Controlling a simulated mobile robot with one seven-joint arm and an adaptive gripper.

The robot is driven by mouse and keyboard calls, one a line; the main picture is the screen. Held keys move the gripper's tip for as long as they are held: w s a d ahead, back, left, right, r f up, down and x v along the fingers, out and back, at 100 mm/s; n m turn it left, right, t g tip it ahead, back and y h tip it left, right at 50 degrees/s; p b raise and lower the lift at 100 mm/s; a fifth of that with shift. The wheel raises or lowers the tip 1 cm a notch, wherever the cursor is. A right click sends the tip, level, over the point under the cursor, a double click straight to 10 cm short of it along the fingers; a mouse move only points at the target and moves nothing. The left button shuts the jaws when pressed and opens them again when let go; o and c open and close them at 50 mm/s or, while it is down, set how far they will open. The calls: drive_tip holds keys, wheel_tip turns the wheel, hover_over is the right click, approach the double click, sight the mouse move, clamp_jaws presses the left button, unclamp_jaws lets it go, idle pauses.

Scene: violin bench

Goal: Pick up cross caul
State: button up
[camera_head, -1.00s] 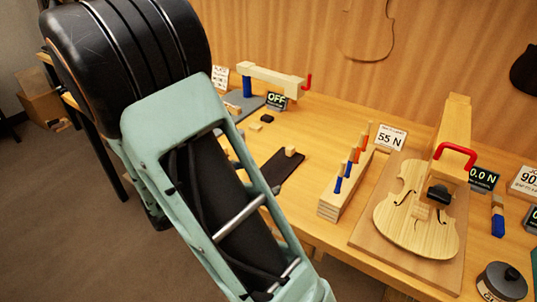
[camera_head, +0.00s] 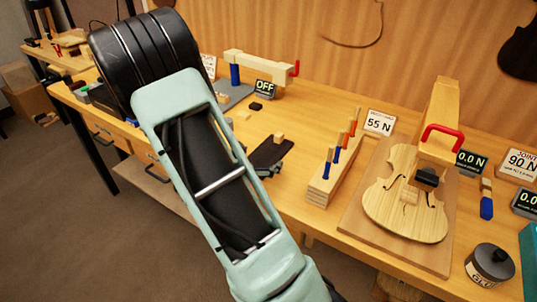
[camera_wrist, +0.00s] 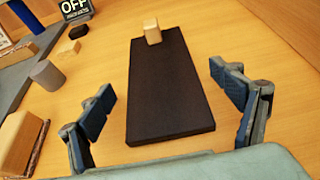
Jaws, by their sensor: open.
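A small pale wooden block (camera_head: 279,137) sits at the far end of a dark flat board (camera_head: 266,152) on the bench. It looks like the cross caul, but no label confirms this. In the wrist view the block (camera_wrist: 152,31) is upright on the far end of the dark board (camera_wrist: 165,100). My gripper (camera_head: 268,171) is over the near part of the board. In the wrist view my gripper (camera_wrist: 163,78) is open and empty, its blue-padded fingers on either side of the board, with the block beyond the fingertips.
Left of the board in the wrist view are a grey cylinder (camera_wrist: 46,75), a wooden block (camera_wrist: 20,140) and small blocks. A clamp rig (camera_head: 258,66) stands behind. A peg rack (camera_head: 335,175) and a violin body (camera_head: 405,210) stand to the right. Bench between is clear.

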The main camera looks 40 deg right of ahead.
drive_tip(key=shift+w+d+f, duration=0.15)
drive_tip(key=shift+d+f, duration=0.05)
drive_tip(key=shift+d, duration=0.2)
drive_tip(key=c, duration=1.4)
drive_tip(key=shift+o, duration=0.2)
drive_tip(key=shift+r, duration=0.1)
